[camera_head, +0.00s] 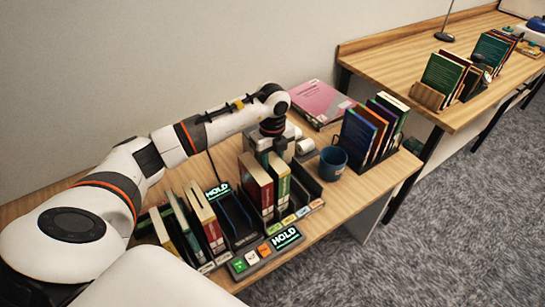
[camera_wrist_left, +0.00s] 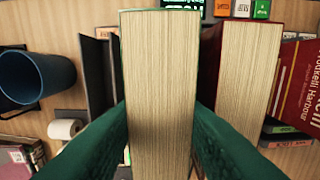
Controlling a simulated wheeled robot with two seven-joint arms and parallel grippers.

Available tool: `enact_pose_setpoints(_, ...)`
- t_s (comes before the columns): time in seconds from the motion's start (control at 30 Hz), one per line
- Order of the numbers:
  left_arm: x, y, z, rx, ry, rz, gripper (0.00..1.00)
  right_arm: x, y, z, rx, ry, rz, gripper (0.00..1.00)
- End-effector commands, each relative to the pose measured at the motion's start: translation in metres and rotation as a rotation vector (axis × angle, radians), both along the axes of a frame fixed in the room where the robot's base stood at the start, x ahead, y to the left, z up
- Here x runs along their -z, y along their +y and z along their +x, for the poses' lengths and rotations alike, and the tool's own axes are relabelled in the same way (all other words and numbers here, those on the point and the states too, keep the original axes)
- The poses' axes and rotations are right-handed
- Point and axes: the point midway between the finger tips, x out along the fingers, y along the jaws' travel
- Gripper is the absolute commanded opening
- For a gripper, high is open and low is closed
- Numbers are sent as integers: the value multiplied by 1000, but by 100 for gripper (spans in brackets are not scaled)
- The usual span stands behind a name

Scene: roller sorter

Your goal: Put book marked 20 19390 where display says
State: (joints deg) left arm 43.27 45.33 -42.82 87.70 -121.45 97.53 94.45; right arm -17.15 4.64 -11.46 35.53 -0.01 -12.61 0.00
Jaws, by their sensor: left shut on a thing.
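My left gripper (camera_head: 275,152) is shut on a green book (camera_head: 281,183) standing in the sorter. In the left wrist view the green fingers press both sides of its thick page block (camera_wrist_left: 160,90). A dark red book (camera_head: 257,187) stands just left of it; in the wrist view it is on the right (camera_wrist_left: 248,75). The front display (camera_head: 287,237) reads HOLD, and a second display (camera_head: 217,190) behind also reads HOLD. The spine numbers are too small to read, so I cannot tell which book is 20 19390. My right gripper is out of view.
Several books (camera_head: 205,215) stand in the left slots, with an empty dark slot (camera_head: 238,215) beside them. Another desk (camera_head: 405,65) is farther back.

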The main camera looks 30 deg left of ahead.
Motion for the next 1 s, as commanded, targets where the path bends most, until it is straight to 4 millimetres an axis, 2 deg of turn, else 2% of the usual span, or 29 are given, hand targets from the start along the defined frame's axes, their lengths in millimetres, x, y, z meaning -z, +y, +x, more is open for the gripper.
enact_pose_setpoints(0.6, 11, 0, 0, 0, -2, -1, 0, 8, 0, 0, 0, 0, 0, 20)
enact_pose_setpoints(0.63, 10, 0, 1, 0, -2, -1, 38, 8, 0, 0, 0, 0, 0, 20)
enact_pose_setpoints(0.7, 10, 0, 0, 0, -2, -1, 49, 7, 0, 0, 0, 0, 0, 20)
enact_pose_setpoints(0.77, 10, 0, 0, 0, -2, -1, 59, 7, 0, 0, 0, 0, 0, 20)
enact_pose_setpoints(1.0, 12, 0, 0, 0, 2, 1, 60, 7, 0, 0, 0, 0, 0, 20)
